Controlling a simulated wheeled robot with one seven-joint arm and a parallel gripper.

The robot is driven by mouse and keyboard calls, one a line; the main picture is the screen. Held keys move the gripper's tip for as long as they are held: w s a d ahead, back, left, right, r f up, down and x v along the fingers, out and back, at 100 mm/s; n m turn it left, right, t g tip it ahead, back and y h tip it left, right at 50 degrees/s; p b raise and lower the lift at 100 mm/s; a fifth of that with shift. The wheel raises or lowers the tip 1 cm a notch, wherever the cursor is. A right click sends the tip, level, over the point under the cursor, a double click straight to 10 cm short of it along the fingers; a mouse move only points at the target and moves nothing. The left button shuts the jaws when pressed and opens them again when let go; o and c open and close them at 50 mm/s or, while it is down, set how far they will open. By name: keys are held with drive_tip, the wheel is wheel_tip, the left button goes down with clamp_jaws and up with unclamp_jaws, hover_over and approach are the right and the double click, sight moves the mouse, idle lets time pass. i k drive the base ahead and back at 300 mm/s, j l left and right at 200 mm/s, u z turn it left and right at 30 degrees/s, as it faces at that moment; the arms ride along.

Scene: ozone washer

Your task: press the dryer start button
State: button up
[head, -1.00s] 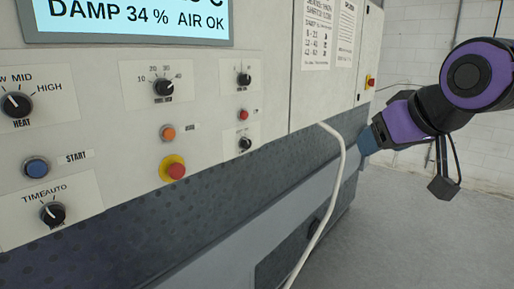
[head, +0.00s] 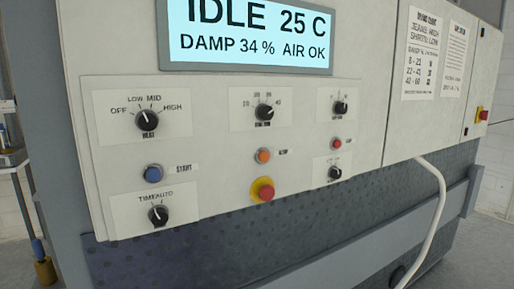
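The dryer start button (head: 153,174) is a round blue button on the left part of the panel, with the label START to its right. It sits below the HEAT knob (head: 147,121) and above the TIME/AUTO knob (head: 158,215). The display (head: 250,33) above reads IDLE 25 C, DAMP 34 %, AIR OK. My gripper is not in view.
To the right of the start button are an orange button (head: 263,156), a red mushroom button on a yellow base (head: 263,190), a small red button (head: 335,143) and more knobs. A white hose (head: 434,215) hangs at the right. Floor shows at lower right.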

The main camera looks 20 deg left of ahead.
sight(153, 175)
drive_tip(key=u, duration=1.65)
drive_tip(key=k, duration=0.05)
